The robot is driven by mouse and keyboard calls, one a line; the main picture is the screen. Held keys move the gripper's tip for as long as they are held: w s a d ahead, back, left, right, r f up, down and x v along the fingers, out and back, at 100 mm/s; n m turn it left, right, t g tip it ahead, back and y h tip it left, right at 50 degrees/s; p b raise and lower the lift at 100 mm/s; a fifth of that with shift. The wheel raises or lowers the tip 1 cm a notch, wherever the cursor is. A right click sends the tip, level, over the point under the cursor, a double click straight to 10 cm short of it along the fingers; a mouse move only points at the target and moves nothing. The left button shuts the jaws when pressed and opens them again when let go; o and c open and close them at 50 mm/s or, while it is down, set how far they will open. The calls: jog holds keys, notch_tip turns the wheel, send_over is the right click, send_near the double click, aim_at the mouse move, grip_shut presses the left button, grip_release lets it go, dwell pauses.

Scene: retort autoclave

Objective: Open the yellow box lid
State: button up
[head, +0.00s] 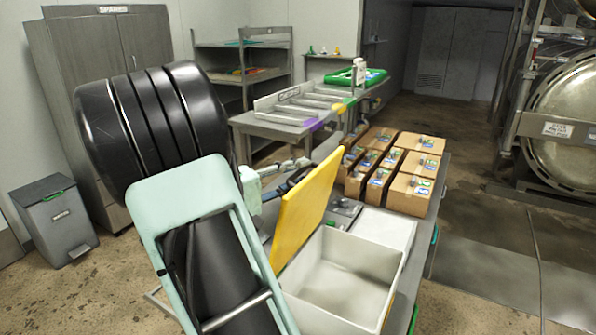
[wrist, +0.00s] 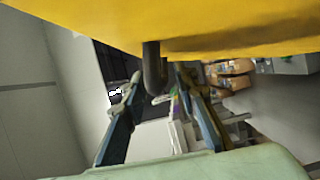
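The yellow lid (head: 304,208) stands steeply raised at the left edge of the white box (head: 335,285). The box's mouth is uncovered and its inside looks empty. My gripper (head: 290,180) is on the lid's left side, partly hidden behind it in the head view. In the wrist view the yellow lid (wrist: 220,25) fills the top, and a dark handle (wrist: 153,68) hangs from it. The two fingers of my gripper (wrist: 158,82) stand apart, with the handle between or just beyond their tips. I see gaps beside the handle; contact is unclear.
Several cardboard boxes (head: 412,185) stand on the bench behind the white box. A grey bin (head: 55,220) stands at left. A round autoclave door (head: 565,125) is at right, with open floor before it.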

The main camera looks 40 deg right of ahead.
jog(key=shift+d, duration=0.1)
jog(key=shift+c, duration=0.5)
grip_shut()
jog(key=w+a+f+n+h+b, duration=0.1)
jog(key=w+n, duration=0.3)
jog(key=w, duration=0.4)
jog(key=shift+a+f+b, duration=0.2)
jog(key=shift+a+b, duration=0.1)
jog(key=shift+a, duration=0.4)
jog(key=shift+o, duration=0.5)
grip_release()
